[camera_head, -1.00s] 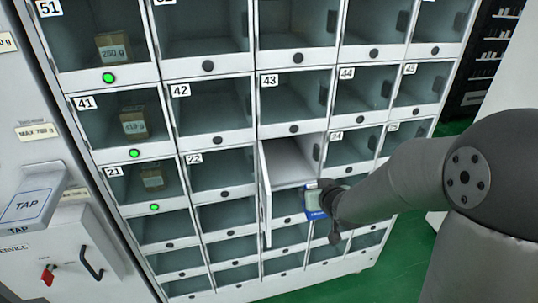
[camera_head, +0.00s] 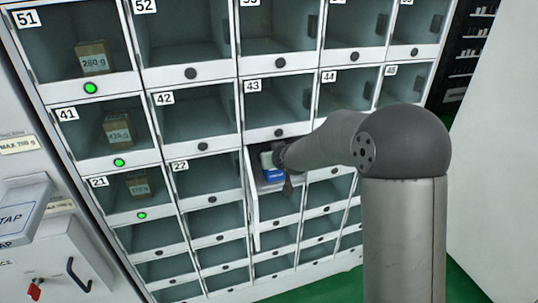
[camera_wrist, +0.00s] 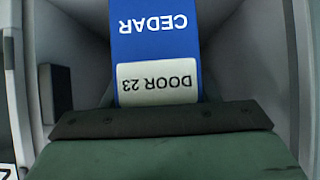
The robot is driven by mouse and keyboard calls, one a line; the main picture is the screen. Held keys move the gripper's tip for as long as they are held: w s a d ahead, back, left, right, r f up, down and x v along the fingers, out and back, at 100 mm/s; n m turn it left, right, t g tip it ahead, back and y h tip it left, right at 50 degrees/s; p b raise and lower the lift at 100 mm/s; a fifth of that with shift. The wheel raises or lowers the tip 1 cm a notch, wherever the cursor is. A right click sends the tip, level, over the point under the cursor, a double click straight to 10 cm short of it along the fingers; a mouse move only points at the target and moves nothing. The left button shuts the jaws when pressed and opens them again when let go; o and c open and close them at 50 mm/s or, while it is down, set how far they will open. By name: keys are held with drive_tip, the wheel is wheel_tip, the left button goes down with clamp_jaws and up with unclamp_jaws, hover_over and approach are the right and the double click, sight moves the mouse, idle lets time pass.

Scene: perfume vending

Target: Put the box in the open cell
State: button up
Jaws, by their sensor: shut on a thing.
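The box (camera_head: 271,175), blue with a pale upper part, is at the mouth of the open cell, below cell 43 and right of cell 22. My gripper (camera_head: 280,158) is shut on it. In the wrist view the blue box (camera_wrist: 153,35) reads "CEDAR" and "DOOR 23" upside down, with grey cell walls (camera_wrist: 235,60) on both sides. The open cell's door (camera_head: 253,205) stands swung out at its left edge. My arm hides the cell's right part and its number. How deep the box sits, and whether it touches the floor, I cannot tell.
Cells 51, 41 and 21 hold brown boxes (camera_head: 93,58) with green lights lit. The other visible cells look empty, with dark lights. A TAP panel (camera_head: 22,212) and service door (camera_head: 70,255) stand at the left. Green floor shows at the lower right.

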drive_tip(key=w, duration=0.1)
drive_tip(key=w+a, duration=0.1)
drive_tip(key=w, duration=0.1)
drive_tip(key=shift+a+p, duration=0.2)
drive_tip(key=shift+p, duration=0.1)
drive_tip(key=shift+f, duration=0.6)
drive_tip(key=shift+d+f, duration=0.1)
drive_tip(key=shift+f, duration=0.1)
drive_tip(key=shift+s, duration=0.1)
drive_tip(key=shift+f, duration=0.15)
drive_tip(key=o, duration=1.1)
